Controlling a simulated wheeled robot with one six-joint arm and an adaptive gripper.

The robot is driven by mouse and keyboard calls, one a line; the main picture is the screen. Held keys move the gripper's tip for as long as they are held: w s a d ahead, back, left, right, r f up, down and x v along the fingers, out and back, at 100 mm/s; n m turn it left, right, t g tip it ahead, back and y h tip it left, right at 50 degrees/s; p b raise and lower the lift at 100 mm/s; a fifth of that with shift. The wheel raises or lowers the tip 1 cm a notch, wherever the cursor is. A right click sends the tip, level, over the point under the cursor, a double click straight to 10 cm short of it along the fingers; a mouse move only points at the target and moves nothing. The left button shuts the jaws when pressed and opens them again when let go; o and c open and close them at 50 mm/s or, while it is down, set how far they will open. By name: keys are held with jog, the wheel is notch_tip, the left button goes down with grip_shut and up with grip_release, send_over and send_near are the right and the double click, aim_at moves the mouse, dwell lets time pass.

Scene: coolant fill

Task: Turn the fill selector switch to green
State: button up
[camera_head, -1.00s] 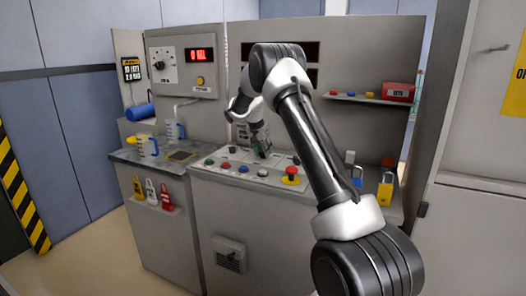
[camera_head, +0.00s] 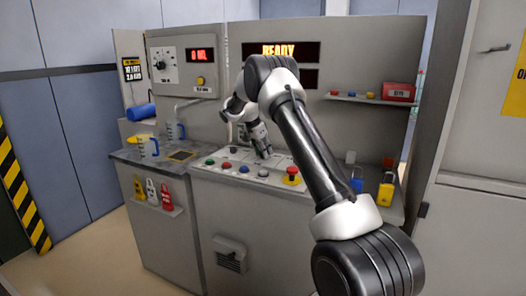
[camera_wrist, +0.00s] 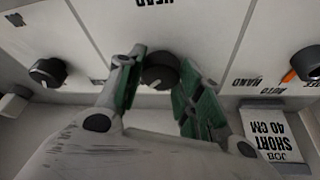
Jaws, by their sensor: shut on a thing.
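My gripper (camera_wrist: 155,80) has its two green-padded fingers on either side of a round black knob (camera_wrist: 161,72) and is shut on it. The knob stands on a pale panel plate, with upside-down lettering that looks like "HEAD" above it in the wrist view. I cannot read a fill label or see a green mark beside it, so I cannot confirm it is the fill selector switch. In the head view my gripper (camera_head: 262,150) reaches down to the back of the sloped console (camera_head: 215,178); the knob is hidden there.
Another black knob (camera_wrist: 48,71) is on the left plate, and one with an orange pointer (camera_wrist: 303,66) is on the right by "HAND" and "AUTO". A "SHORT 40 CM" card (camera_wrist: 272,133) lies near my right finger. A red mushroom button (camera_head: 292,171) and several coloured buttons line the console front.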

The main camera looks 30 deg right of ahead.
jog(key=o, duration=1)
jog(key=v, duration=1.2)
